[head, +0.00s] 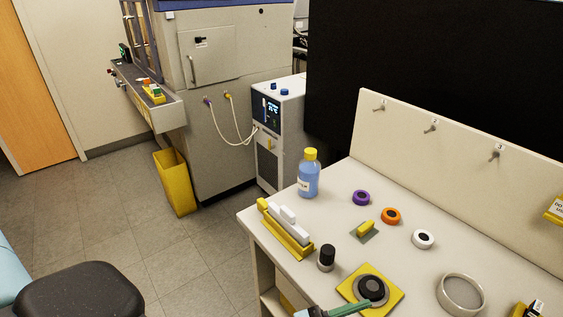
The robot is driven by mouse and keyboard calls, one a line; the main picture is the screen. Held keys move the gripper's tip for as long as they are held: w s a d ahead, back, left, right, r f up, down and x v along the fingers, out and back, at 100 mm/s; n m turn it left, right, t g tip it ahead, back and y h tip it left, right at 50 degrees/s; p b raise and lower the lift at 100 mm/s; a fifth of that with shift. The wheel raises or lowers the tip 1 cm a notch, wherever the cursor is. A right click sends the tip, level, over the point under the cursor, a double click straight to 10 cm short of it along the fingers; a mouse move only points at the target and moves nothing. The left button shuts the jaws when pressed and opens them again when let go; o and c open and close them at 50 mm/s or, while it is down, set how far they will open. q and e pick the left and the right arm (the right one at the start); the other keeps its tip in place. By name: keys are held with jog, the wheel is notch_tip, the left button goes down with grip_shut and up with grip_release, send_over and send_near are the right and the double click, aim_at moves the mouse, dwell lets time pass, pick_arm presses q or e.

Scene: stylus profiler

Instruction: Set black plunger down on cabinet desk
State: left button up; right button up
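A black cylinder with a grey lower part (326,257) stands upright on the desk near its front edge; it may be the black plunger. A round black piece (371,288) on a grey ring sits on a yellow square plate (392,292) to its right. The cabinet desk (408,265) has a pale top. A green, finger-like part, which looks like my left gripper (350,308), comes in at the bottom edge and overlaps the plate's front. Most of it is cut off, so its opening and any hold are hidden.
A yellow rack with white pieces (287,230), a blue bottle (309,176), purple (361,197), orange (390,215) and white (423,239) rings, a yellow block (366,228) and a round dish (461,293) stand on the desk. Bare desk lies between them.

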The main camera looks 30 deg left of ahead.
pick_arm(q)
jog(key=s+a+f+n+g+y, duration=0.1)
jog(key=s+a+f+n+y, duration=0.4)
jog(key=f, duration=0.4)
jog(key=s+a+f+n+g+y, duration=0.1)
jog(key=s+a+f+n+y, duration=0.45)
jog(key=f, duration=0.45)
jog(key=s+a+f+g+y, duration=0.2)
jog(key=s+a+f+g, duration=0.15)
jog(key=s, duration=0.45)
jog(key=s+a+f+g+y, duration=0.2)
jog(key=s+f, duration=0.3)
jog(key=s, duration=0.3)
jog(key=w+r+m+t+p, duration=0.1)
jog(key=w+r+p, duration=0.5)
jog(key=r, duration=0.2)
jog(key=shift+a+t, duration=0.35)
pick_arm(e)
jog(key=w+r+t, duration=0.1)
jog(key=w+r, duration=0.4)
jog(key=r, duration=0.2)
jog(key=shift+d+r+t, duration=0.3)
jog(key=shift+d+r, duration=0.05)
jog(key=shift+r, duration=0.05)
jog(key=shift+s, duration=0.1)
